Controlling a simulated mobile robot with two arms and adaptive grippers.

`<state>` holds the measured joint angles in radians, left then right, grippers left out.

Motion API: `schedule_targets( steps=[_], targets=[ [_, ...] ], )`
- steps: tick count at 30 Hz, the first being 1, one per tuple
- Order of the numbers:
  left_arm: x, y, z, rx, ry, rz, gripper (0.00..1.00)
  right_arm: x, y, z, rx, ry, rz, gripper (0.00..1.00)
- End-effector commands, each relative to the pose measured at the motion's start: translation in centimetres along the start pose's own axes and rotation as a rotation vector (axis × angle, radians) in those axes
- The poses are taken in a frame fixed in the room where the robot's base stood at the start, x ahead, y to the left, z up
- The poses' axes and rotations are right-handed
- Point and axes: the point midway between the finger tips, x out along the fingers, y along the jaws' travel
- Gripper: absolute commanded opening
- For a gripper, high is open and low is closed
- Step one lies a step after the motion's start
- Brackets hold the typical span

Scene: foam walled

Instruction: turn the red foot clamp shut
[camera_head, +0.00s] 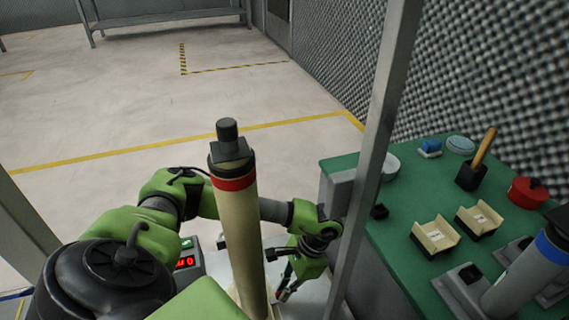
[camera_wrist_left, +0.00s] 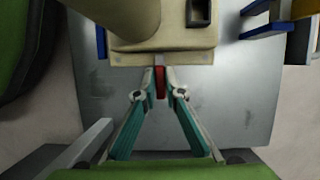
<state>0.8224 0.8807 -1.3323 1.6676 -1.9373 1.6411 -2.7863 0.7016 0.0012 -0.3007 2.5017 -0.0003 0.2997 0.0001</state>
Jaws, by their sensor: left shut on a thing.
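The red foot clamp (camera_wrist_left: 160,83) shows in the left wrist view as a small red piece at the front edge of a beige base (camera_wrist_left: 165,50). My left gripper (camera_wrist_left: 160,92) is shut on it, with a fingertip on either side. In the head view a tall beige column (camera_head: 240,235) with a red band and a black top stands upright. My left arm reaches around behind this column, and the left gripper (camera_head: 285,292) is low at its right side. The clamp itself cannot be made out there. My right gripper is not in view.
A green-topped bench (camera_head: 400,200) at the right holds beige cradles (camera_head: 435,236), a red pot (camera_head: 528,192) and a blue-banded cylinder (camera_head: 525,275). A grey post (camera_head: 377,130) rises between column and bench. A red-digit display (camera_head: 186,262) is left of the column. Open floor lies beyond.

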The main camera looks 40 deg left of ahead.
Motion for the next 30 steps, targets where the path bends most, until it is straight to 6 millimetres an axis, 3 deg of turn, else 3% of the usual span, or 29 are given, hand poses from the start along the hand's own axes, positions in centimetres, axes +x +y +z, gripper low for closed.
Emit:
schedule_targets(
  steps=[20, 21, 22, 30],
  targets=[
    [-0.04, -0.05, -0.02, 0.055, 0.001, -0.024, 0.00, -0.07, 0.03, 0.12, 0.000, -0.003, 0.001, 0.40],
    [-0.04, -0.05, -0.02, 0.055, 0.001, -0.024, 0.17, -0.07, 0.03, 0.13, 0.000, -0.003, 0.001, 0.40],
    [-0.04, -0.05, -0.02, 0.055, 0.001, -0.024, 0.25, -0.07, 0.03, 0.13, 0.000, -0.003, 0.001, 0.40],
    [-0.02, -0.02, -0.01, 0.054, 0.001, -0.023, 0.26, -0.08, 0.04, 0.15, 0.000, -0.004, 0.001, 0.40]
  ],
)
